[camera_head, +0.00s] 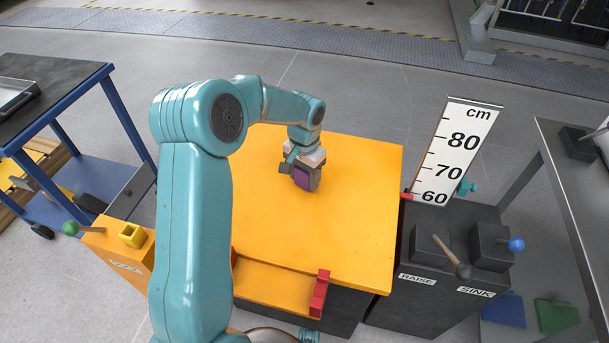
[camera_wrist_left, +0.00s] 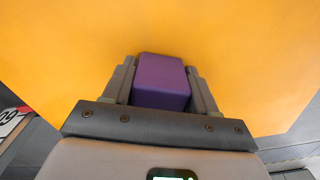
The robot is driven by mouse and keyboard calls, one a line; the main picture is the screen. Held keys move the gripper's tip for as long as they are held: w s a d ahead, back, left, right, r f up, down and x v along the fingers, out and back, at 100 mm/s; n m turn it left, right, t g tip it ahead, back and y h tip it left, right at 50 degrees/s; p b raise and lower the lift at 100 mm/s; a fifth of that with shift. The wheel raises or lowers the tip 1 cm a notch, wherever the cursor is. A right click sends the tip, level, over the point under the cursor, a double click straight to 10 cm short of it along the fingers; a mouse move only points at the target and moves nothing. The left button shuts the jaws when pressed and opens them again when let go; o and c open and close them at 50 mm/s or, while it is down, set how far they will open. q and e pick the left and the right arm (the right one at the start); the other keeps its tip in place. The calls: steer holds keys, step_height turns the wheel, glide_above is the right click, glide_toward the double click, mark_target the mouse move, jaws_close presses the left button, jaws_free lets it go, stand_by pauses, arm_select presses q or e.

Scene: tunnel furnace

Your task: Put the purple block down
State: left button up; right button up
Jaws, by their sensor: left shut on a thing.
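The purple block (camera_head: 302,177) is between the fingers of my left gripper (camera_head: 304,181), over the orange tabletop (camera_head: 353,215). In the left wrist view the purple block (camera_wrist_left: 161,80) sits squarely between the two grey fingers, with the orange surface behind it. My left gripper is shut on it and points down. I cannot tell whether the block's underside touches the tabletop.
A dark console (camera_head: 420,300) with RAISE and SINK levers and an upright cm scale (camera_head: 457,150) stands right of the tabletop. A red bracket (camera_head: 320,293) is at its front edge. A blue-framed cart (camera_head: 75,205) is at left. The tabletop around the block is clear.

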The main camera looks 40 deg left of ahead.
arm_select(q)
steer(key=shift+f, duration=0.1)
steer(key=o, duration=1.1)
steer(key=shift+r, duration=0.25)
step_height(320, 180, up, 12)
steer(key=p, duration=0.3)
steer(key=shift+f, duration=0.1)
